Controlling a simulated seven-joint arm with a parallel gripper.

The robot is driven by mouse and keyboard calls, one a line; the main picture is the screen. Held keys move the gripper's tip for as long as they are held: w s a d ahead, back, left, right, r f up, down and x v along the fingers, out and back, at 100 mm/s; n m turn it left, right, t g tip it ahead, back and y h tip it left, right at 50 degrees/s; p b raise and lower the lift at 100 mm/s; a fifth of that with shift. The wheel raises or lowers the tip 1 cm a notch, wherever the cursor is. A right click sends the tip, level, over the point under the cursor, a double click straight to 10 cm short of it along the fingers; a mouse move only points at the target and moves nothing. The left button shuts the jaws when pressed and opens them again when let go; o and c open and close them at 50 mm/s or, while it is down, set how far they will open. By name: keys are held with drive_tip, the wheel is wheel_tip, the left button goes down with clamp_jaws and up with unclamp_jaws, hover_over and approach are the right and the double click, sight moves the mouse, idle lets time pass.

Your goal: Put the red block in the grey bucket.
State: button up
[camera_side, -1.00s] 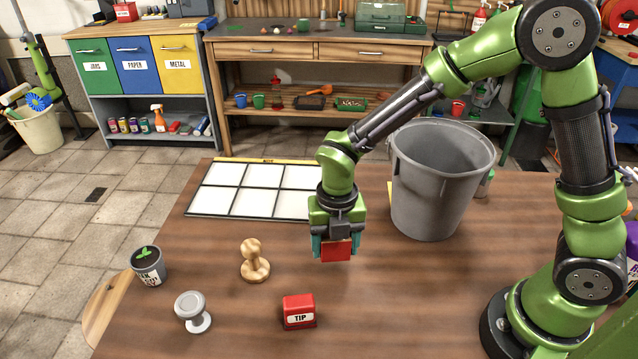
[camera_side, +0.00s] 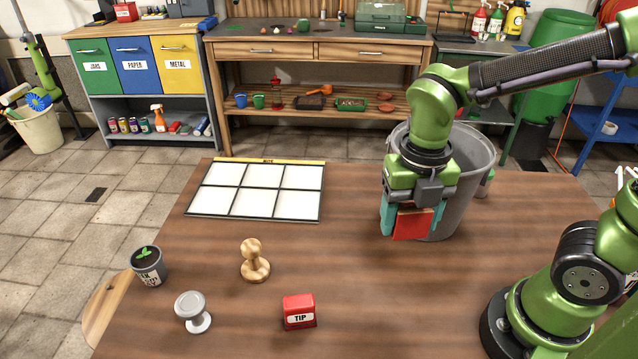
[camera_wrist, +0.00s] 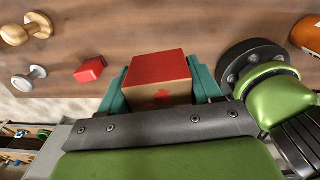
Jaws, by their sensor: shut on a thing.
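The red block (camera_side: 411,224) is held between the teal fingers of my gripper (camera_side: 410,222), tilted a little in the side view. In the wrist view the block (camera_wrist: 158,76) shows a red top and a tan side with a red mark, between both fingers (camera_wrist: 160,88). The grey bucket (camera_side: 472,180) stands upright on the table at the right. My gripper and the block are in front of the bucket's left side in the side view and cover part of it. The block appears outside the bucket, below its rim level in the picture.
A red TIP box (camera_side: 299,312), a wooden knob-shaped piece (camera_side: 254,262), a grey knob-shaped piece (camera_side: 193,313) and a small plant pot (camera_side: 148,265) stand on the table (camera_side: 350,290). A white gridded tray (camera_side: 257,190) lies at the back left.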

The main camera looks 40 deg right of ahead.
sight(412, 204)
wheel_tip(412, 204, up, 8)
drive_tip(key=shift+f, duration=0.1)
drive_tip(key=w+d+m, duration=0.3)
drive_tip(key=d, duration=0.6)
drive_tip(key=w+d+m, duration=0.3)
drive_tip(key=d+m, duration=0.1)
drive_tip(key=d, duration=0.6)
drive_tip(key=shift+n, duration=0.3)
drive_tip(key=f, duration=1.8)
drive_tip(key=shift+s+a+f, duration=0.2)
drive_tip(key=shift+s+f, duration=0.05)
drive_tip(key=shift+f, duration=2.45)
drive_tip(key=o, duration=0.6)
drive_tip(key=shift+f, duration=0.15)
drive_tip(key=shift+o, duration=0.9)
